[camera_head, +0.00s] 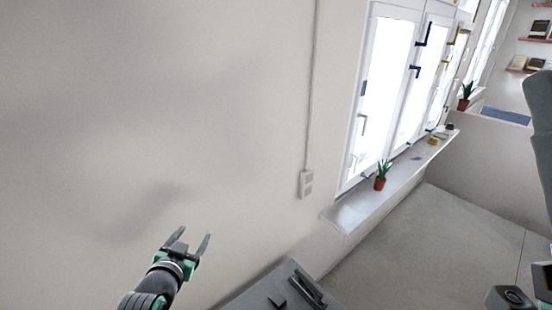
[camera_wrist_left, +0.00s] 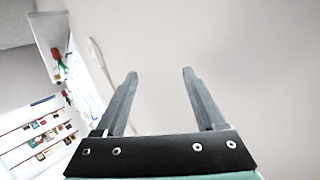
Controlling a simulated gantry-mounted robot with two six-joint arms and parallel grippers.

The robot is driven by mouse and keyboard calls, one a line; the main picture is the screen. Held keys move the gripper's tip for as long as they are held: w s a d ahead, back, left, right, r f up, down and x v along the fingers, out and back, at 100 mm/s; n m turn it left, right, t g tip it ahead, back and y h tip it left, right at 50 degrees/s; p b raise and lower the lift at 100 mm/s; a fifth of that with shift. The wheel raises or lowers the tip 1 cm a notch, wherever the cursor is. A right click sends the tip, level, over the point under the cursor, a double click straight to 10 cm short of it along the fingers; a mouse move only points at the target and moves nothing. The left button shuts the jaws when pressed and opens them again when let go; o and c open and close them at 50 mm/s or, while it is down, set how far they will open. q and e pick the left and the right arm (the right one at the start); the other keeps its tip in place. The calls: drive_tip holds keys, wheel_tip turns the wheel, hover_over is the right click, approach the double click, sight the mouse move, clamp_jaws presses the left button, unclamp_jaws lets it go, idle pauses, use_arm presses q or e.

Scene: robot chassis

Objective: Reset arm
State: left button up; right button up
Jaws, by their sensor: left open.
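My left gripper (camera_head: 190,240) is in the lower left of the head view, raised in front of a plain wall. Its two dark fingers are apart with nothing between them. The left wrist view shows the same open fingers (camera_wrist_left: 160,85) against the bare pale wall. My right gripper cannot be made out in either view.
A wall (camera_head: 200,110) fills the left of the head view. A window sill (camera_head: 350,213) with a potted plant (camera_head: 381,175) runs along the windows. A wall outlet (camera_head: 306,183) is beside it. A grey surface with dark bars (camera_head: 306,286) is at the bottom. Floor (camera_head: 440,250) at right looks clear.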

use_arm(q)
drive_tip(key=s+d+r+t+h, duration=0.1)
drive_tip(key=s+d+r+t, duration=0.15)
drive_tip(key=r, duration=0.75)
drive_tip(key=s+d+r+t, duration=0.1)
drive_tip(key=s+r+t, duration=0.2)
drive_tip(key=r, duration=0.7)
drive_tip(key=s+d+r+t+h, duration=0.1)
drive_tip(key=s+r+t, duration=0.2)
drive_tip(key=r, duration=0.6)
drive_tip(key=s+r+n+t, duration=0.3)
drive_tip(key=s+r+t, duration=0.2)
drive_tip(key=s+r, duration=0.95)
wheel_tip(320, 180, down, 51)
drive_tip(key=s+b, duration=0.1)
drive_tip(key=b, duration=4.7)
drive_tip(key=shift+r+b, duration=0.2)
drive_tip(key=shift+b, duration=0.15)
